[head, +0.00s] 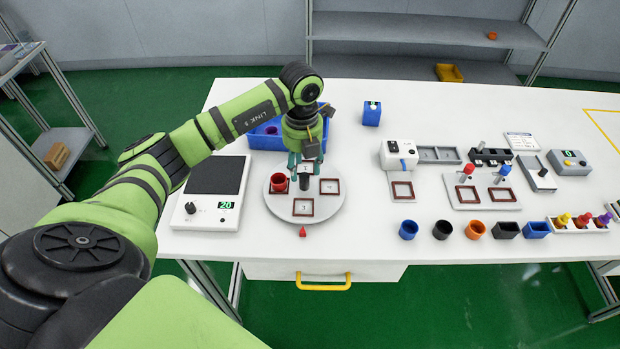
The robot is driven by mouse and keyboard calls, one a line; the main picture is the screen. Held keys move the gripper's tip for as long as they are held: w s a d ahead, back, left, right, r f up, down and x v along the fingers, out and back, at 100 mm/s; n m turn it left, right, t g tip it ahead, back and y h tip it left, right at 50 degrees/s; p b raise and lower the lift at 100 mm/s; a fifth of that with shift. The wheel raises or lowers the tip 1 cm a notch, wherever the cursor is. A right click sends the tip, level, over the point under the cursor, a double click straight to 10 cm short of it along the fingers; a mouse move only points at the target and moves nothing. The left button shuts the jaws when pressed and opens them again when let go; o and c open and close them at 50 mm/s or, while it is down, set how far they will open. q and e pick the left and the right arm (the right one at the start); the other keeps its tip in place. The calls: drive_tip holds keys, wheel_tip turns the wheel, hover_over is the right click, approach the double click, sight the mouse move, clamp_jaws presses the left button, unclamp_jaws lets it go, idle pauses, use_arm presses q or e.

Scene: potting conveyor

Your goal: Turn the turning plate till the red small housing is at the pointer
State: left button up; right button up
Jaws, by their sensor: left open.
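The turning plate (328,206) is a round grey disc on the white table, with several square red-brown framed places. The red small housing (278,182) stands on the left place of the plate. The pointer (303,232) is a small red wedge on the table at the plate's front edge; the front place, facing it, is empty. A dark upright peg (304,182) stands near the plate's middle. My left gripper (305,174) points down over the plate, open, with its fingers close to the peg; whether they touch it I cannot tell. My right gripper is not in view.
A blue bin (265,138) stands behind the plate, partly hidden by my left arm. A scale-like device (208,210) sits to its left. Several coloured cups, including a blue one (408,230), and fixtures stand to the right. The table's front edge is close to the pointer.

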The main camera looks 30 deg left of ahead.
sight(304, 175)
use_arm(q)
wheel_tip(304, 175, down, 3)
drive_tip(key=shift+r+p, duration=0.2)
drive_tip(key=shift+p, duration=0.15)
drive_tip(key=shift+d+f, duration=0.15)
drive_tip(key=shift+f, duration=0.65)
clamp_jaws()
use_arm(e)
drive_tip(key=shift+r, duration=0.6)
